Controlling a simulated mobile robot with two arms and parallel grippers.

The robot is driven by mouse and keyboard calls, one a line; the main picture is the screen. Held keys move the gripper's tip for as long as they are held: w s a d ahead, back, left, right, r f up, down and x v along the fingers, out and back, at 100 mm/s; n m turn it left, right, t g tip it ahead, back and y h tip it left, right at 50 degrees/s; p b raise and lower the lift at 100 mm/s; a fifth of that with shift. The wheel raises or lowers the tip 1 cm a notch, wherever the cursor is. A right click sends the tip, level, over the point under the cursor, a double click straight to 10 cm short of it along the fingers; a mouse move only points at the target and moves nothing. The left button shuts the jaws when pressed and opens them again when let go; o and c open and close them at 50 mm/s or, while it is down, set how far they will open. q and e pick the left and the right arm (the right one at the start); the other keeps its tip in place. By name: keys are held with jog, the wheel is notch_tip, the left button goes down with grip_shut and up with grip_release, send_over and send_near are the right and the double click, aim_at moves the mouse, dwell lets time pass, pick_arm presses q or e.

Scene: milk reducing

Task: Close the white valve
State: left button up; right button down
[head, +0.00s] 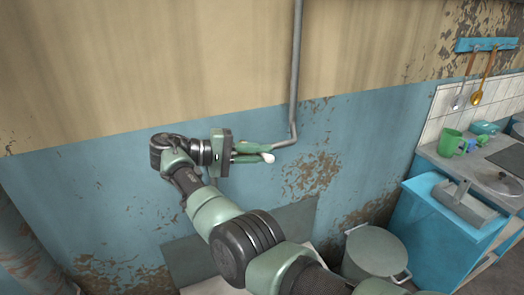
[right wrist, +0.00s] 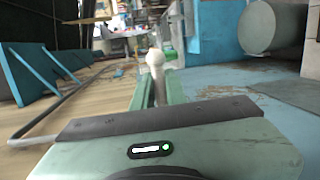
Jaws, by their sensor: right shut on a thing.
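The white valve handle (head: 268,158) shows as a small white knob at the tips of my right gripper (head: 256,152), in front of the blue wall. In the right wrist view the white valve handle (right wrist: 155,58) stands up between the ends of the two green fingers. My right gripper (right wrist: 158,88) is shut on it. The fingers hide the rest of the valve. The grey pipe (head: 296,75) comes down the wall and bends left to the fingertips. My left gripper is not in view.
A lidded grey pot (head: 374,252) stands below on the right. A blue cabinet (head: 440,215) with a counter stands right of it, with green mugs (head: 451,143) on top. Utensils hang from a blue rack (head: 487,44). The wall left of my arm is clear.

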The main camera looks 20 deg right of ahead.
jog(key=c, duration=1.7)
grip_release()
jog(key=shift+d, duration=0.1)
